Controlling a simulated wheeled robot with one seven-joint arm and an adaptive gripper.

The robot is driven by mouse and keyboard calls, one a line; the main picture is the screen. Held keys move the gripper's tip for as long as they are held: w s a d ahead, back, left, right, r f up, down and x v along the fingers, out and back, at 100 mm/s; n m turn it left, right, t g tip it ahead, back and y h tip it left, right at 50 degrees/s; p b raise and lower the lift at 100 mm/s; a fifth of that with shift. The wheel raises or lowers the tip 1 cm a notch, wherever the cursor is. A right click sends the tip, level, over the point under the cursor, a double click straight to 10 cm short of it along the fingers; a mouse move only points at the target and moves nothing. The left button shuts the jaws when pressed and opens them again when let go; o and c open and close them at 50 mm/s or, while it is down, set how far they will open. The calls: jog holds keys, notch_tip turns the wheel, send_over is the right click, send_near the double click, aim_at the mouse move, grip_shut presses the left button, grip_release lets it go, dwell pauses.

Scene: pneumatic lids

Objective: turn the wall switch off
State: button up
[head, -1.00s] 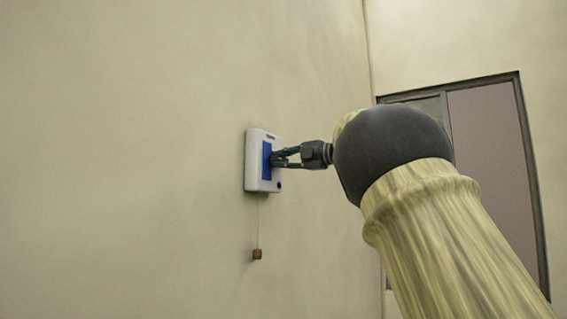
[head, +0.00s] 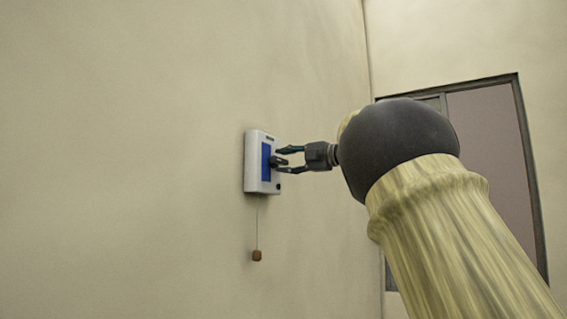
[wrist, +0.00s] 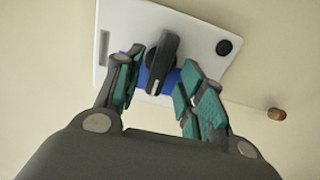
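The wall switch is a white box (head: 252,178) on the wall with a blue panel (head: 265,168) and a dark knob (head: 274,160). My gripper (head: 280,157) is at the knob, its fingers parted. In the wrist view, the white box (wrist: 205,32) fills the top, and the dark knob (wrist: 163,58) with a light mark stands tilted between the two fingers of my gripper (wrist: 160,72). Gaps show beside the knob; the fingers do not look closed on it. The fingers hide part of the blue panel (wrist: 150,88).
A small brown weight (head: 257,255) hangs on a cord below the box. A round black button (wrist: 224,47) sits on the box near one corner. A framed window or door (head: 495,140) is at the right. The wall around the switch is bare.

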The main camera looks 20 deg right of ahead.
jog(key=v, duration=1)
jog(key=shift+s+d, duration=0.25)
jog(key=shift+d, duration=0.05)
